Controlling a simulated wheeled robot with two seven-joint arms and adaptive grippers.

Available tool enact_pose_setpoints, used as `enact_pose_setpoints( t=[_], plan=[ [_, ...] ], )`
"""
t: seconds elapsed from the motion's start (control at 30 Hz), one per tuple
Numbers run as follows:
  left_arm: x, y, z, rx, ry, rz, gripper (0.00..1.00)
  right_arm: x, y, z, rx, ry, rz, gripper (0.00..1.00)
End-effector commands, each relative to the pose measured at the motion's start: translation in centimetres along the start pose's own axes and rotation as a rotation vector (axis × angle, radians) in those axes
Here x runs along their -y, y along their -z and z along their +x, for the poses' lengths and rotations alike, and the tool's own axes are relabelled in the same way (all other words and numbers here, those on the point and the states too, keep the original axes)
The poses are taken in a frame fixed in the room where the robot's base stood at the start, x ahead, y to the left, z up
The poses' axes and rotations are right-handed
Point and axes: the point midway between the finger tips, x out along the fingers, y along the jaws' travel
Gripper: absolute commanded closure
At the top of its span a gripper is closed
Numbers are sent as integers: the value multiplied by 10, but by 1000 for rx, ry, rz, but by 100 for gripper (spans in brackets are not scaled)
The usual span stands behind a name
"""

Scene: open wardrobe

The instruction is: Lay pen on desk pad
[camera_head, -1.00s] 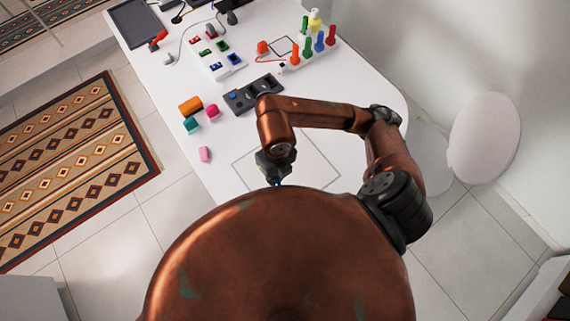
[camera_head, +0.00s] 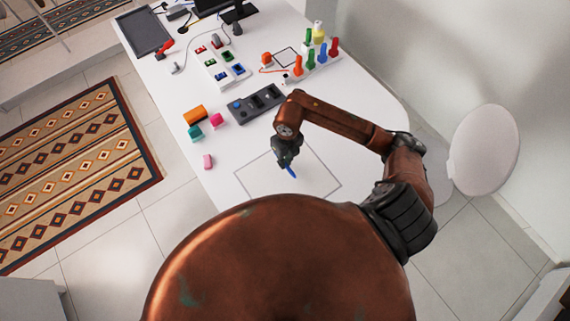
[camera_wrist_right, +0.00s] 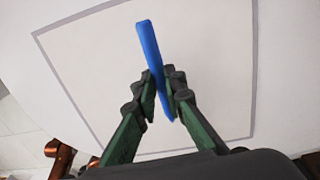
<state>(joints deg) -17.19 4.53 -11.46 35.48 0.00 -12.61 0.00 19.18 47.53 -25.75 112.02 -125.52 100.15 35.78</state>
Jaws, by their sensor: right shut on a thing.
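A blue pen (camera_head: 291,172) is held by my right gripper (camera_head: 285,162) over the desk pad. In the right wrist view the pen (camera_wrist_right: 150,50) stands out between the two fingers of the right gripper (camera_wrist_right: 163,95), which are shut on it. The desk pad (camera_head: 318,188) is a white square with a thin grey outline on the white desk, near its front end. It fills much of the right wrist view (camera_wrist_right: 90,75). Whether the pen touches the pad is hard to tell. My left gripper is not in view.
Orange, teal and pink blocks (camera_head: 194,113) lie at the desk's left edge. A dark tray (camera_head: 258,104) sits behind the pad. A rack of coloured pegs (camera_head: 317,66) stands farther back. A round white seat (camera_head: 484,150) is right of the desk.

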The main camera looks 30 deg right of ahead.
Motion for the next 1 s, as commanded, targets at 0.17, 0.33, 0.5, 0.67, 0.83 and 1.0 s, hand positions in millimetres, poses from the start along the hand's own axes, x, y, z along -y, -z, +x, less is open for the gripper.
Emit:
enact_pose_setpoints(
  t=[0.17,0.33,0.5,0.67,0.83,1.0],
  plan=[
    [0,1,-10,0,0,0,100,0,2,24,-4,-1,1,100],
    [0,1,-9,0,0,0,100,1,1,28,-1,1,-1,100],
    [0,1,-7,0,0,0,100,1,1,31,-1,1,-1,100],
    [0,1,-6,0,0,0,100,1,1,31,-1,1,-1,83],
    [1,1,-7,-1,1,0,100,1,2,31,-2,1,0,72],
    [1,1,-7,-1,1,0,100,1,2,31,-2,1,0,72]
  ],
)
